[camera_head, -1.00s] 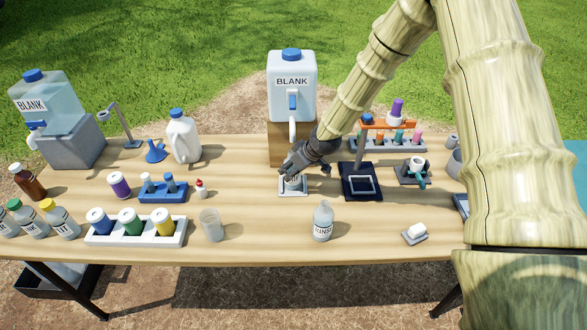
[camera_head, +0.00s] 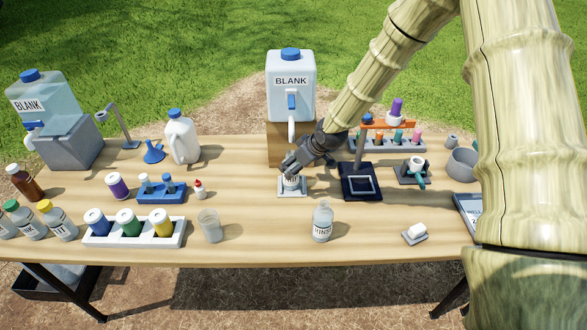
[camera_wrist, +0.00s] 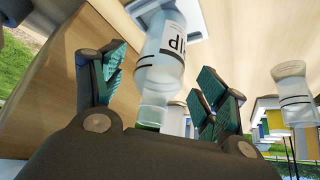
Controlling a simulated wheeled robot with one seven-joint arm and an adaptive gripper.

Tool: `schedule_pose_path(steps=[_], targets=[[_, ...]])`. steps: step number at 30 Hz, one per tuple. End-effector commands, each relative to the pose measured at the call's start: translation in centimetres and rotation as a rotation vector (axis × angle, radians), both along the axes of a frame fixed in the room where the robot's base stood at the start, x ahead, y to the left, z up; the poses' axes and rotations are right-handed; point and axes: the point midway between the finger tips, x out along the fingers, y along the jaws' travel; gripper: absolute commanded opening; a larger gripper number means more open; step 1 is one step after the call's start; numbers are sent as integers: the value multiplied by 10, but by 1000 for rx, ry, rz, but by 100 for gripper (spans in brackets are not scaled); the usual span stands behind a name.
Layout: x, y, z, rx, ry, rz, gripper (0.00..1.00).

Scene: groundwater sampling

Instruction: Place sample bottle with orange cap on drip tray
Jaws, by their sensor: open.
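A clear sample bottle (camera_head: 291,184) with a white label stands on the small pale square drip tray (camera_head: 283,193) in front of the BLANK jug. In the wrist view the bottle (camera_wrist: 166,55) appears upside down, with its base on the tray (camera_wrist: 190,12). No orange cap shows on it; its top is partly hidden by my gripper. My gripper (camera_head: 294,167) is just above and behind the bottle. Its fingers are spread on either side of the neck, with gaps visible in the wrist view.
The BLANK jug (camera_head: 291,85) on a wooden block stands close behind the tray. A dark blue stand (camera_head: 360,192) is close on the right. A RINSE bottle (camera_head: 322,223) stands in front. A cap rack (camera_head: 388,144) is at the back right.

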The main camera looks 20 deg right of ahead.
Motion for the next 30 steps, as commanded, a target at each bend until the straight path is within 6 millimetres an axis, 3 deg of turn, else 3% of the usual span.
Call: schedule_pose_path(steps=[16, 30], targets=[[-31, -18, 56, 0, -2, -1, 73], [-39, -22, 70, 0, 0, 0, 73]])
